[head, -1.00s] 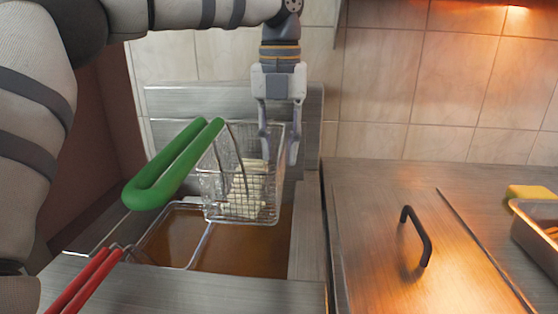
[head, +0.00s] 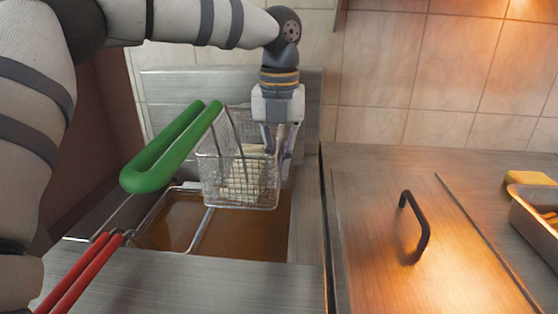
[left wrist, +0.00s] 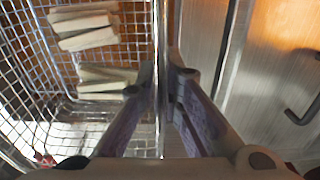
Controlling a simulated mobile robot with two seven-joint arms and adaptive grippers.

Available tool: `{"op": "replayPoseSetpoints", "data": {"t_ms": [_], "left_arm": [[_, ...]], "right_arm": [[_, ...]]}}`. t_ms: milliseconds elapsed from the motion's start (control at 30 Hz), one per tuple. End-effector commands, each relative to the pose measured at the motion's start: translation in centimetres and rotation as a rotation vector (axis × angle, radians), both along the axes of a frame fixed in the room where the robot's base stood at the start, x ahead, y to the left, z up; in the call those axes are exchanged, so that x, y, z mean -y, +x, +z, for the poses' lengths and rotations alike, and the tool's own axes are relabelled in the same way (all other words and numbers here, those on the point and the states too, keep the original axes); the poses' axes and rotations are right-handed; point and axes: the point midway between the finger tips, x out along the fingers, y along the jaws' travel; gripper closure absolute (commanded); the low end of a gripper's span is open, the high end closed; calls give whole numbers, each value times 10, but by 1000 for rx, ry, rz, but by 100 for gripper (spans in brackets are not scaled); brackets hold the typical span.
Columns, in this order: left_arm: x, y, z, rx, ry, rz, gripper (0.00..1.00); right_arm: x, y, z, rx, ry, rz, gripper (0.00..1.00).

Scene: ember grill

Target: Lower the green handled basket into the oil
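The green handled basket (head: 215,190) is a wire basket with pale fries (head: 243,176) inside. Its green handle (head: 165,155) slants toward the front left. The basket is above the brown oil (head: 180,222) at the back right of the fryer, with its bottom clear of the oil. My left gripper (head: 282,172) points down at the basket's right wall. In the left wrist view its fingers (left wrist: 168,85) are close together on both sides of the basket's wire rim (left wrist: 159,40), and the gripper looks shut on it. My right gripper is not in view.
A red handle (head: 85,268) reaches out at the front left, beside a wire frame over the oil. A steel lid with a black handle (head: 415,228) lies to the right. A metal tray (head: 535,225) and a yellow object (head: 530,178) are at the far right.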

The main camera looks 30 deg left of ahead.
Motion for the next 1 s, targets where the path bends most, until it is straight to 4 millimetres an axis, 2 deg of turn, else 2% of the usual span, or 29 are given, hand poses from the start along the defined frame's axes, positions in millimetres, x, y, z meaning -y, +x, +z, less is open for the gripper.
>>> {"op": "replayPoseSetpoints", "data": {"t_ms": [67,400,467,700,800,1000], "left_arm": [[0,0,0,0,0,0,72],[0,0,6,2,1,0,72],[0,1,16,5,1,0,72],[0,1,81,4,0,1,72],[0,0,102,4,0,2,72],[0,0,120,1,0,0,72]], "right_arm": [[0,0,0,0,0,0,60],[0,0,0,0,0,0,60],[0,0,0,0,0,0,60],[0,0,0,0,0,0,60],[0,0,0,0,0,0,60],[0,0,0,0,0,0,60]]}}
